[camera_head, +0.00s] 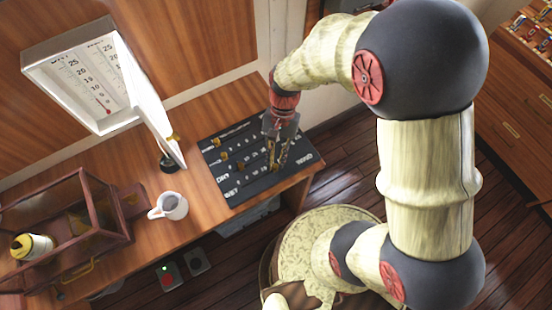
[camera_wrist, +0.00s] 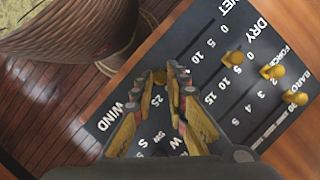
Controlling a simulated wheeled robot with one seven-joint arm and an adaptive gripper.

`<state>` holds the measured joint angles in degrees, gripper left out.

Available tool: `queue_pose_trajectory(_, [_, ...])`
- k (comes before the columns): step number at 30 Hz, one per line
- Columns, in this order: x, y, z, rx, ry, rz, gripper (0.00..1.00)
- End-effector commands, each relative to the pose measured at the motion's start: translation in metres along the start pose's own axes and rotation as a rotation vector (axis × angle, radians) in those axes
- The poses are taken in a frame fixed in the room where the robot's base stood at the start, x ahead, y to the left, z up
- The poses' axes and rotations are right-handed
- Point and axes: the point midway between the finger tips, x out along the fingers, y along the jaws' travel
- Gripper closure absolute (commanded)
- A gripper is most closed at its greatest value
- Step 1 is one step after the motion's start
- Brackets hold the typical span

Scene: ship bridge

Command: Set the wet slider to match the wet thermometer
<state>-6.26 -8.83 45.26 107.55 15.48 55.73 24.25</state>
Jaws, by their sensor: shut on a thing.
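The slider panel (camera_head: 240,185) is a dark board with white scales on the desk. My gripper (camera_head: 278,166) reaches down to its right part. In the wrist view, my gripper (camera_wrist: 160,88) is closed around a small brass knob (camera_wrist: 160,76), which lies along the WET row, towards the higher numbers near 25. The fingers partly hide it and the scale, so its exact reading is unclear. The thermometer box (camera_head: 55,58) hangs on the wall with two scales. The left one, the wet thermometer (camera_head: 75,80), is too small to read; red shows low near the right tube.
Other brass knobs stand on the neighbouring rows, including the DRY knob (camera_wrist: 232,58). The box's white door (camera_head: 152,112) hangs open. A white mug (camera_head: 172,207) and a lantern-like frame (camera_head: 75,215) stand on the desk. A round stool (camera_head: 330,222) stands below the desk.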

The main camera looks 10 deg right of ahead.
Motion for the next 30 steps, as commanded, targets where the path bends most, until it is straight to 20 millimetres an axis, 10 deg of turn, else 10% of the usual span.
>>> queue_pose_trajectory(22, [0.000,-0.001,0.001,-0.001,0.001,-0.001,1.00])
queue_pose_trajectory(30, [0.009,-0.030,0.028,-0.007,0.000,0.002,1.00])
